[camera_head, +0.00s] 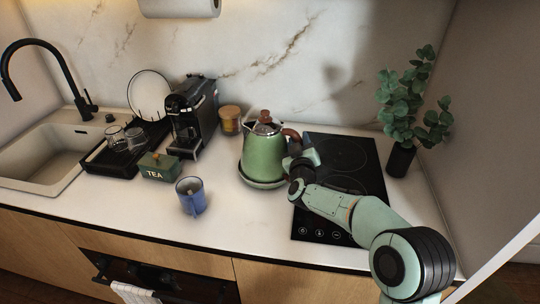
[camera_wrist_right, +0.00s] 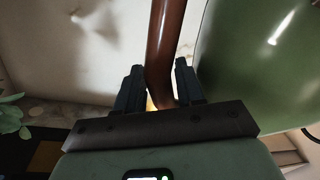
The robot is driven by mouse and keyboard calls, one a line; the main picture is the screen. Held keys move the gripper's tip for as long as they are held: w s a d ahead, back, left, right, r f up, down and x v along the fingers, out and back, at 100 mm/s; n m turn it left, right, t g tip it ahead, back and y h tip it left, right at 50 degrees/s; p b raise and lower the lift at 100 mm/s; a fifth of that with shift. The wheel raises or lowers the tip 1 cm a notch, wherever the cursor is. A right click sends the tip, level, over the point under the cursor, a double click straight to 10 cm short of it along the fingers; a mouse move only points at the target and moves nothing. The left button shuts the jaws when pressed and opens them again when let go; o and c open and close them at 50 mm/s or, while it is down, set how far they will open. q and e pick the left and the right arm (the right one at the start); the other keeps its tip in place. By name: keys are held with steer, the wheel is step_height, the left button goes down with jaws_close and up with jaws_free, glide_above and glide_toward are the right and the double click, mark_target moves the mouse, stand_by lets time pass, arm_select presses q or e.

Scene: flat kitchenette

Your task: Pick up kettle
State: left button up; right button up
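The green kettle (camera_head: 264,158) stands upright on its round green base (camera_head: 262,182) on the counter. It has a brown lid knob and a brown handle (camera_head: 292,136) on its right side. My right gripper (camera_head: 296,160) is at the handle, beside the kettle body. In the right wrist view, the handle (camera_wrist_right: 162,45) runs between the two dark fingers (camera_wrist_right: 160,88), which sit close on both sides of it and look shut on it. The green kettle body (camera_wrist_right: 265,65) fills the right of that view. My left gripper is not in view.
A blue mug (camera_head: 191,198), a green tea box (camera_head: 158,167), a coffee machine (camera_head: 192,115) and a jar (camera_head: 230,121) stand left of the kettle. The black hob (camera_head: 345,155) lies under my right arm. A potted plant (camera_head: 401,160) stands at the right. A sink is far left.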

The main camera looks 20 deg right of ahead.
steer(key=shift+x, duration=0.9)
jaws_close()
stand_by(0.7)
steer(key=shift+r, duration=0.4)
